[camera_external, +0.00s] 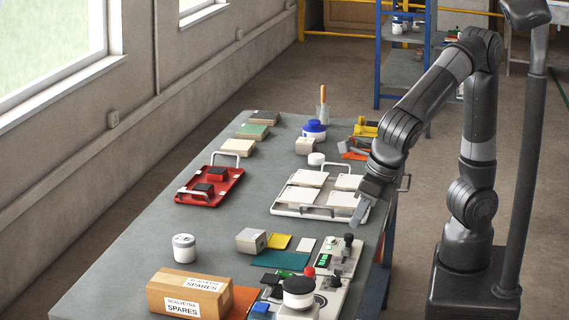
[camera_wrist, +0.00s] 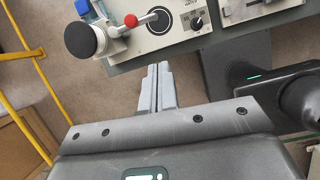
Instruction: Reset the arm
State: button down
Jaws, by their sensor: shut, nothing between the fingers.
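My gripper (camera_external: 361,210) is shut and empty in the external view. It hangs beside the right edge of the grey table (camera_external: 140,240), near the front right corner of the white tray (camera_external: 279,207). My arm bends down to it from the right. In the wrist view my gripper (camera_wrist: 160,68) shows as two grey fingers together, with the floor below and the table's edge just beyond the tips. Whether it touches the tray I cannot tell.
The white tray holds several pale tiles. A red tray (camera_external: 233,178) with dark blocks lies to its left. A test device with a red knob (camera_external: 309,271) and a cardboard spares box (camera_external: 190,293) stand at the near end. A blue shelf (camera_external: 378,60) stands behind.

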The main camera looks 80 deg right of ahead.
jog(key=w+d+r+m, duration=0.2)
jog(key=w+d+m, duration=0.2)
jog(key=d+m, duration=0.75)
jog(key=s+d+f+m, duration=0.1)
jog(key=s+d+m, duration=0.2)
jog(key=d+m, duration=0.8)
jog(key=s+d+m+t, duration=0.1)
jog(key=s+d+m, duration=0.1)
jog(key=d+m, duration=1)
jog(key=d, duration=0.3)
jog(key=shift+s+d+f, duration=0.3)
jog(key=shift+s+f, duration=0.1)
jog(key=shift+m, duration=0.25)
